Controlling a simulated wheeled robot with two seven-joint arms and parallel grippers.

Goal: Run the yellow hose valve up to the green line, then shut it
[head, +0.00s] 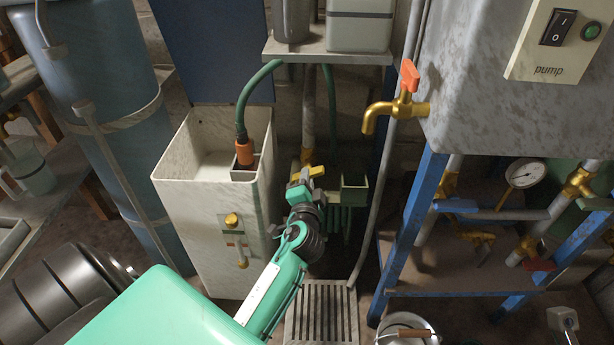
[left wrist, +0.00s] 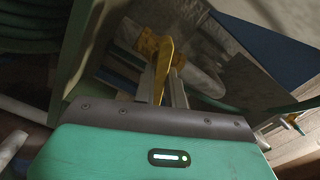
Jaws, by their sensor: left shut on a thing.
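The yellow hose valve (head: 316,171) is on a grey pipe behind the cream tank's right side. My left gripper (head: 304,183) is shut on its yellow handle, which also shows between the fingers in the left wrist view (left wrist: 164,66). The fingers hide part of the valve, so I cannot tell how far it is turned. The cream tank (head: 190,195) is open at the top. A green hose (head: 242,95) with an orange end (head: 244,153) goes into its back right corner. The tank's front has a small gauge (head: 240,252) with brass fittings. I cannot make out a green line clearly. My right gripper is not in view.
A brass tap with an orange handle (head: 408,78) sticks out from the grey pump box (head: 470,95) at the right. Below it are a blue frame (head: 412,225) and a metal pot (head: 406,330). A slatted grate (head: 322,315) lies on the floor. A blue-grey cylinder (head: 100,85) stands at the left.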

